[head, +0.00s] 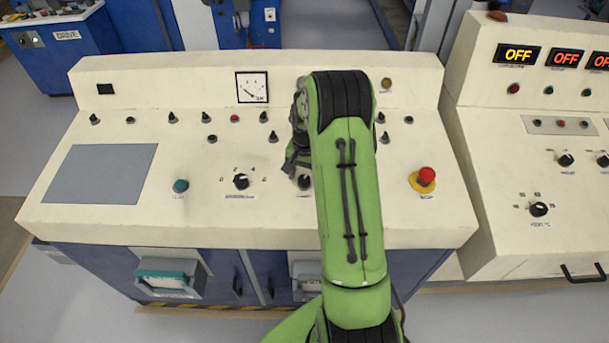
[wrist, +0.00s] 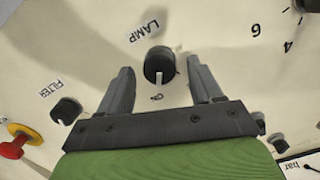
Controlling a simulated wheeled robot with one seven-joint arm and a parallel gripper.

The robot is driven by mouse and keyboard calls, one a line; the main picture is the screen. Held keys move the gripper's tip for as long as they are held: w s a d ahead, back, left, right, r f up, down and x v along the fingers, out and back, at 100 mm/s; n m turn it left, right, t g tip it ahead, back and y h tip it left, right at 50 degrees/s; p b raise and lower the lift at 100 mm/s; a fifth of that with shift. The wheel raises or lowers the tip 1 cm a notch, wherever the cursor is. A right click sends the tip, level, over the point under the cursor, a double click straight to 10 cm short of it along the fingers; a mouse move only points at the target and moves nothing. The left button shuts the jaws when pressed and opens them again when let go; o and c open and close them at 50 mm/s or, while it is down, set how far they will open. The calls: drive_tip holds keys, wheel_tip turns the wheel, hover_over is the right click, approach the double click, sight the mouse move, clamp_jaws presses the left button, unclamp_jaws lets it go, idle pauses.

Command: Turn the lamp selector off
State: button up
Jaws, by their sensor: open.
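The lamp selector (wrist: 159,62) is a round black knob on the cream panel, with the label LAMP above it in the wrist view. Its white pointer points down in that view, toward small lettering that looks like ON. In the head view the knob (head: 304,182) shows just left of my green arm. My gripper (wrist: 159,66) is open, with one dark finger on each side of the knob. I cannot tell whether either finger touches it. In the head view my gripper (head: 293,165) hangs by the knob and is partly hidden by the arm.
A numbered dial (head: 240,182) stands left of the lamp selector. The FILTER knob (wrist: 66,109) is left in the wrist view. A red emergency button (head: 426,177) on a yellow base is to the right. Several small switches line the panel's back. A grey plate (head: 100,173) lies left.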

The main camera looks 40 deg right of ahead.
drive_tip(key=c, duration=1.1)
drive_tip(key=shift+o, duration=0.2)
drive_tip(key=n, duration=0.6)
drive_tip(key=shift+w+a+f+b, duration=0.1)
drive_tip(key=shift+a+b, duration=0.05)
drive_tip(key=shift+b, duration=0.2)
drive_tip(key=n+h, duration=0.1)
drive_tip(key=n, duration=0.4)
drive_tip(key=shift+n+g+b, duration=0.3)
drive_tip(key=shift+n, duration=0.1)
drive_tip(key=o, duration=1.1)
drive_tip(key=shift+c, duration=0.2)
